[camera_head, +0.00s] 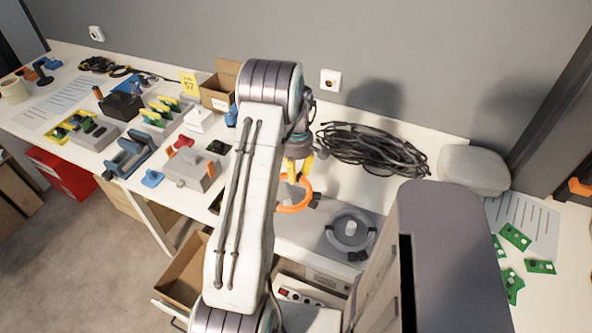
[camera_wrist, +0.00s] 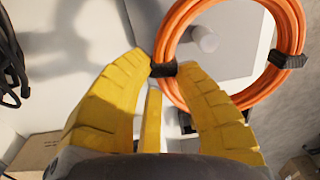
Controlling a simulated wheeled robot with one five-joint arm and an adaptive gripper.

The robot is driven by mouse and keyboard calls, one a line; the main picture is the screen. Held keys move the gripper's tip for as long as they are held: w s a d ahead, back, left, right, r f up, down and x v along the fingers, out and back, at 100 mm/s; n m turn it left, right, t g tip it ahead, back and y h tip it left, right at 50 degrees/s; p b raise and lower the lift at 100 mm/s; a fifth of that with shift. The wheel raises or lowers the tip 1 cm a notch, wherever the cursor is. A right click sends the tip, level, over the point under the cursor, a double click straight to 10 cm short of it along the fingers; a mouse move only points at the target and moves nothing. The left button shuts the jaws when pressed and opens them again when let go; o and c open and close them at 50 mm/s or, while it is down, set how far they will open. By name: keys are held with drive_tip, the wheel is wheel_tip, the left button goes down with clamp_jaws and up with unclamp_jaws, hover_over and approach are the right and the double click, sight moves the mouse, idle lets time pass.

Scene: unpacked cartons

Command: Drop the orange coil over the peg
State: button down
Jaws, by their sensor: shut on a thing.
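The orange coil (camera_head: 294,209) hangs from my gripper (camera_head: 298,165), above the grey surface. In the wrist view, the yellow fingers of my gripper (camera_wrist: 166,66) are shut on a black wrap at the near side of the coil (camera_wrist: 291,28). A pale peg (camera_wrist: 203,38) shows through the coil's opening. The coil appears apart from the peg, nearer the camera. In the head view, a pale peg (camera_head: 351,228) stands inside a grey ring, right of the coil. I cannot tell whether both views show the same peg.
A black cable bundle (camera_head: 372,150) lies behind, near the wall. A grey rounded object (camera_head: 474,170) and green circuit boards (camera_head: 515,237) are at the right. A grey box (camera_head: 190,168) and a blue tool (camera_head: 130,152) stand left of my arm. An open cardboard box (camera_head: 218,90) stands behind.

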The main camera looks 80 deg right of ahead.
sight(297, 194)
wheel_tip(297, 194, down, 3)
drive_tip(key=shift+r+b, duration=0.2)
drive_tip(key=shift+b, duration=0.5)
drive_tip(key=shift+r, duration=0.1)
drive_tip(key=shift+s+m+b, duration=0.15)
drive_tip(key=shift+m+b, duration=0.15)
drive_tip(key=shift+b, duration=0.1)
drive_tip(key=shift+f+b, duration=2)
drive_tip(key=shift+f, duration=0.65)
drive_tip(key=c, duration=1)
unclamp_jaws()
drive_tip(key=r, duration=1.2)
drive_tip(key=shift+d, duration=0.2)
